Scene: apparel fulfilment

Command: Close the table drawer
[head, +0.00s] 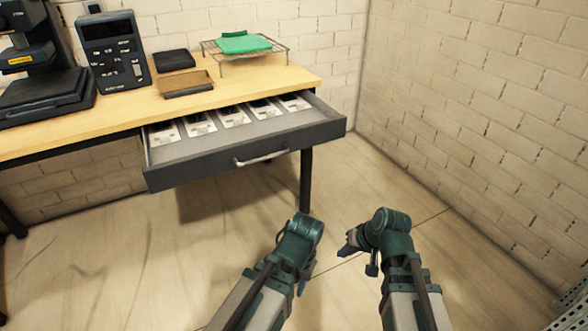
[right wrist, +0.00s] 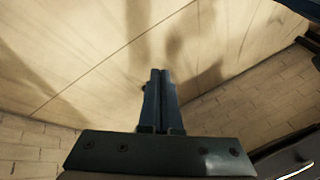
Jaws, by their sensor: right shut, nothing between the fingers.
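The table drawer (head: 215,163) is pulled out from under the right part of the wooden table (head: 125,107). Its dark grey front has a pale bar handle (head: 262,158). Several white cards or packets lie in a row inside it. My right gripper (head: 350,243) is in front of the drawer, below and to the right of the handle, apart from it. Its fingers are together and empty in the right wrist view (right wrist: 161,76). My left gripper (head: 302,286) is low in front of the drawer, mostly hidden behind its own arm, so its jaws do not show clearly.
On the table stand a black machine (head: 40,70), a dark keypad device (head: 112,50), a black tray (head: 174,60), a brown tray (head: 186,84) and a wire rack (head: 280,54) with a green item. A table leg (head: 306,180) stands below the drawer. Brick walls close off the back and right.

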